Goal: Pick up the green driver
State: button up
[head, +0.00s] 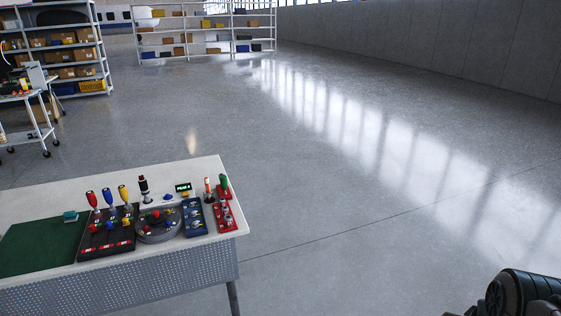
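A dark rounded part of my arm (525,294) shows at the bottom right corner, well apart from the bench. My gripper's fingers do not show.
A green mat (40,248) lies at left. Open floor (370,190) lies right of the bench; shelves (205,32) stand far back.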

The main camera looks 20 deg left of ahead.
aim_at(223, 180)
jog(key=u, duration=0.2)
jog(key=i, duration=2)
jog(key=u, duration=1.4)
jog(key=i, duration=0.75)
jog(key=u, duration=1.25)
jog(key=i, duration=0.4)
jog(key=u, duration=0.3)
